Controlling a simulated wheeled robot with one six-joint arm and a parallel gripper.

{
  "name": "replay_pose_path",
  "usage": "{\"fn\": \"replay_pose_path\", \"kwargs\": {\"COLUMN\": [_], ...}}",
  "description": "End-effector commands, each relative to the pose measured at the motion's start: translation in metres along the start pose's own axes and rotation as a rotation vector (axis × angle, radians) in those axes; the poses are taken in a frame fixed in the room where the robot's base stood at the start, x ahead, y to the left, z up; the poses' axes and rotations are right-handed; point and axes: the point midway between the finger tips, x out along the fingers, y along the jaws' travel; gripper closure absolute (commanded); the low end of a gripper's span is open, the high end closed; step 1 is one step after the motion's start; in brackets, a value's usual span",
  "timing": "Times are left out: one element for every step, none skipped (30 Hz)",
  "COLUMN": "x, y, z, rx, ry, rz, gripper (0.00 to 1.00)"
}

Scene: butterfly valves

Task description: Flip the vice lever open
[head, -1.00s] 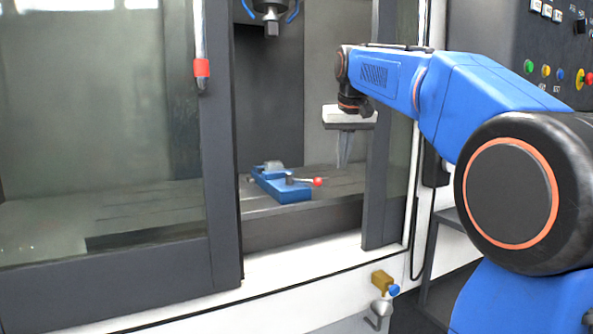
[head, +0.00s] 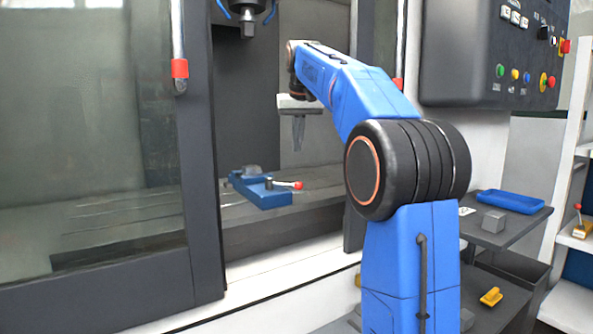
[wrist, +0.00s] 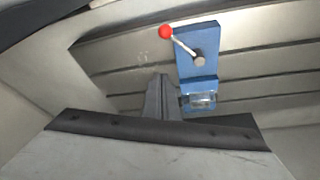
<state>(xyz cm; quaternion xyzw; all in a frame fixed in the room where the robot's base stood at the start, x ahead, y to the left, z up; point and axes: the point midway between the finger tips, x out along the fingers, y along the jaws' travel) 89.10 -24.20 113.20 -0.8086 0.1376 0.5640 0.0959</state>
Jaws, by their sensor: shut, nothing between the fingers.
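A blue vice (head: 262,190) sits on the slotted machine bed inside the enclosure; it also shows in the wrist view (wrist: 199,62). Its lever (head: 283,184) is a thin metal rod with a red ball end (head: 298,185), pointing to the right in the head view. In the wrist view the lever (wrist: 184,46) runs from a round pivot to the red ball (wrist: 166,32) at upper left. My gripper (head: 298,148) is shut and empty, pointing down above and slightly right of the vice, apart from it. It also shows in the wrist view (wrist: 160,78), beside the vice.
The door frame (head: 198,150) stands left of the opening, with a red-banded handle (head: 180,68). A spindle (head: 248,22) hangs above the vice. The right door edge (head: 362,110) is behind my arm. A control panel (head: 490,55) and a side table with a blue tray (head: 510,202) are at right.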

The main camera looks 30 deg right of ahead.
Motion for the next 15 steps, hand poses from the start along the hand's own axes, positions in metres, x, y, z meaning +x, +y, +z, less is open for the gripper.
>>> {"fn": "replay_pose_path", "kwargs": {"x": [0.002,0.004,0.008,0.011,0.014,0.020,0.025,0.030,0.037,0.042,0.048,0.055,0.060,0.065,0.072], "y": [0.000,0.000,0.000,0.000,0.000,0.000,0.000,0.000,0.000,0.000,0.000,0.000,0.000,0.000,0.000], "z": [0.000,0.000,0.000,0.000,0.000,0.001,0.001,0.001,0.001,0.001,0.001,0.001,0.001,0.001,0.001], "rx": [0.000,0.000,0.000,0.000,0.000,0.000,0.000,0.000,0.000,0.000,0.000,0.000,0.000,0.000,0.000], "ry": [-0.001,-0.002,-0.002,-0.001,-0.001,-0.003,-0.003,-0.002,-0.003,-0.003,-0.002,-0.003,-0.002,-0.003,-0.003], "rz": [0.000,0.000,0.000,0.000,0.000,0.000,0.000,0.000,0.000,0.000,0.000,0.000,0.000,0.000,0.000], "gripper": [1.00,1.00,1.00,1.00,1.00,1.00,1.00,1.00,1.00,1.00,1.00,1.00,1.00,1.00,1.00]}}
